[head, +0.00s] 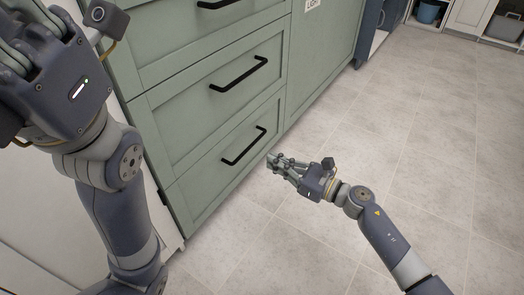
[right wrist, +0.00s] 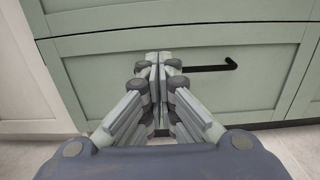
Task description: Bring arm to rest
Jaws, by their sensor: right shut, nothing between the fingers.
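My right gripper (head: 273,160) is shut and empty. It is held out in front of the green drawer cabinet (head: 205,130), over the tiled floor. In the right wrist view its fingers (right wrist: 158,58) meet in front of a green drawer front, left of a black handle. I cannot tell whether the fingertips touch the drawer. My left arm (head: 125,215) rises along the left side of the head view. Its wrist and the base of the gripper are large and close to the camera at the top left. The left fingertips are cut off by the frame edge.
The drawers are shut, with black bar handles (head: 243,146) that stand out from the fronts. The tiled floor (head: 440,130) to the right is clear. A blue bucket (head: 428,12) and a grey basket (head: 504,26) sit on shelves at the far right.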

